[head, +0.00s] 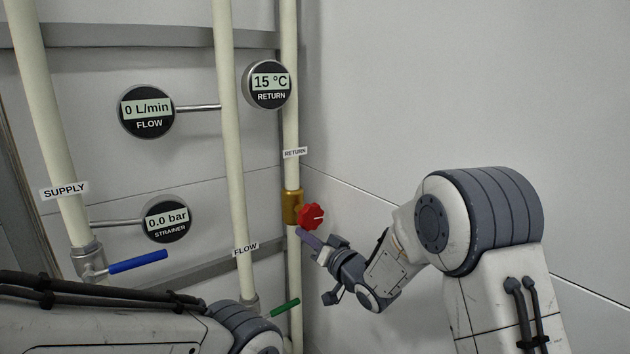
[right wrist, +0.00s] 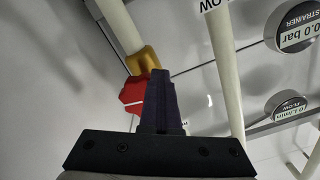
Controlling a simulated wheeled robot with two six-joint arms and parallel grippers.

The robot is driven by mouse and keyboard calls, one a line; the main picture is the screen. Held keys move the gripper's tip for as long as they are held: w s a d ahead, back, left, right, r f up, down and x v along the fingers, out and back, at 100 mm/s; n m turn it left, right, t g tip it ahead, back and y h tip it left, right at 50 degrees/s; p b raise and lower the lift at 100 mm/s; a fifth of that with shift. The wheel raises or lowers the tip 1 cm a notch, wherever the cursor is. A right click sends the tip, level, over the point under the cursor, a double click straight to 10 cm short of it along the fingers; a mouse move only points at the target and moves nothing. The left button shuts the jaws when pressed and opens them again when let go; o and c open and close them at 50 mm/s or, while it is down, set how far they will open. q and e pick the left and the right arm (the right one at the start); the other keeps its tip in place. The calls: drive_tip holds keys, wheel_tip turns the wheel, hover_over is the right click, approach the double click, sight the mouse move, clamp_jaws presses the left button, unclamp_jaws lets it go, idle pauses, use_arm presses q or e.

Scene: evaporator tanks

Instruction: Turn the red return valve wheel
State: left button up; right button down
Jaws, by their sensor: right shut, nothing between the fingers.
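The red return valve wheel (head: 311,215) sits on a brass valve body (head: 291,207) on the pipe labelled RETURN. My right gripper (head: 303,236) is shut and empty, with its fingertips just below and left of the wheel in the head view. In the right wrist view, the shut fingers (right wrist: 158,85) point at the brass body (right wrist: 144,60), and the red wheel (right wrist: 133,93) shows just left of them, partly hidden. I cannot tell whether the fingers touch the wheel. My left arm shows at the lower left of the head view, but its gripper is out of view.
A blue lever (head: 138,262) is on the SUPPLY pipe (head: 52,130) and a green lever (head: 285,308) on the FLOW pipe (head: 232,150). Gauges read 0 L/min (head: 147,111), 15 °C (head: 267,84) and 0.0 bar (head: 167,219). A bare wall (head: 450,90) stands at right.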

drive_tip(key=shift+w+d+r, duration=0.15)
drive_tip(key=shift+r, duration=0.3)
use_arm(q)
drive_tip(key=shift+f+b, duration=1.2)
drive_tip(key=shift+b, duration=0.05)
use_arm(e)
drive_tip(key=f+v, duration=0.1)
drive_tip(key=v, duration=0.5)
drive_tip(key=shift+s+a, duration=0.3)
drive_tip(key=shift+a, duration=0.05)
use_arm(q)
drive_tip(key=shift+c, duration=0.3)
